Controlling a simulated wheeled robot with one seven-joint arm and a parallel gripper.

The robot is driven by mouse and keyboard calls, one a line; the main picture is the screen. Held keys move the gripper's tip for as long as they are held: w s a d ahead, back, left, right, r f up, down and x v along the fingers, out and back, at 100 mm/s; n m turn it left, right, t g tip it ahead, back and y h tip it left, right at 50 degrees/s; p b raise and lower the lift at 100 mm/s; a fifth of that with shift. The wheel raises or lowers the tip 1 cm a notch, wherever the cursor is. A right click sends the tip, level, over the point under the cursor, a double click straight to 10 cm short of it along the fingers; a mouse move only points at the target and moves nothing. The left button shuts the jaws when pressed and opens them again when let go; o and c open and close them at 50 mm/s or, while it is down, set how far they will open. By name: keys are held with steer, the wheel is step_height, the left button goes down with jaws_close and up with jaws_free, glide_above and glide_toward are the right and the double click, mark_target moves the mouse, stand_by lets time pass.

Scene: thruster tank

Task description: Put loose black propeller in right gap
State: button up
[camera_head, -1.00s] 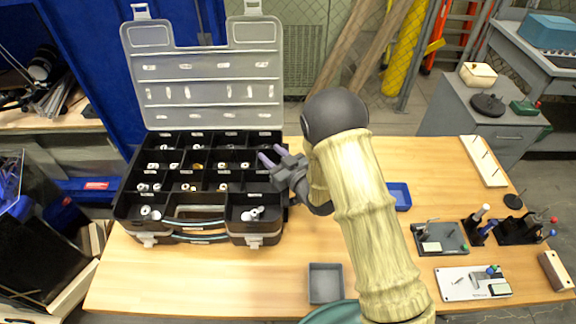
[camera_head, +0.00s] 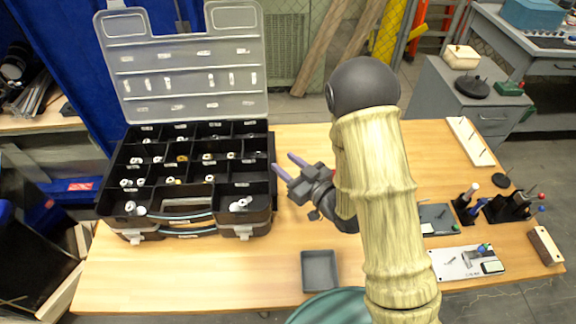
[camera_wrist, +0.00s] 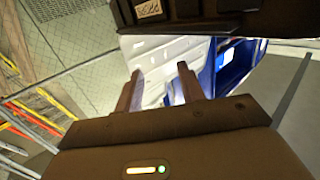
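I cannot make out a propeller for sure. A small dark round piece (camera_head: 503,182) with a thin pin by it lies on the table's right side, too small to identify. A white strip (camera_head: 470,142) with several upright pins stands behind it. No right gap can be made out clearly. My gripper (camera_head: 286,165) is above the table, just right of the black organizer case, far left of the round piece. Its two purple fingers are apart with nothing between them. The wrist view also shows the fingers (camera_wrist: 162,88) apart and empty.
The open organizer case (camera_head: 262,205) holds small parts; its clear lid (camera_head: 185,95) stands up behind. A grey tray (camera_head: 320,284) sits at the front. A grey fixture (camera_head: 437,214), a white plate (camera_head: 450,274) and dark tool holders (camera_head: 515,208) fill the right. The front middle table is partly clear.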

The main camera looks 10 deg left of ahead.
steer(key=shift+w, duration=0.1)
stand_by(0.6)
steer(key=w+d+m+g+h, duration=0.2)
steer(key=d+m+h, duration=0.3)
steer(key=d+h, duration=0.85)
steer(key=s+d+r+m+g, duration=0.4)
steer(key=s+d, duration=0.6)
steer(key=s, duration=0.4)
steer(key=shift+d+m+g, duration=0.35)
steer(key=shift+m+g, duration=0.35)
steer(key=shift+g, duration=0.4)
steer(key=shift+w, duration=0.1)
